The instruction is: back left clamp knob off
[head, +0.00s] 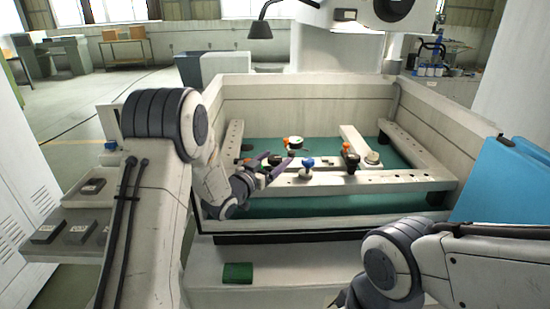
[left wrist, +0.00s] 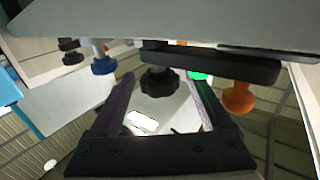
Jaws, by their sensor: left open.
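My left gripper (head: 277,167) is open over the front rail of the machine tank in the head view. In the left wrist view its fingers (left wrist: 160,88) stand on either side of a black lobed knob (left wrist: 159,83), with room between; I cannot tell whether they touch it. The knob is on a dark clamp bar (left wrist: 215,65), which has an orange knob (left wrist: 238,97) at its other end. A blue knob (left wrist: 103,65) is beside the left finger; it also stands on the front rail in the head view (head: 307,163). The fingers partly hide the black knob in the head view.
Another dark clamp with an orange top (head: 346,148) and a round pale knob (head: 372,158) are right of the gripper. Pale tank walls (head: 310,98) enclose the green floor. A green block (head: 238,272) lies on the front ledge. My right arm (head: 395,262) is at lower right.

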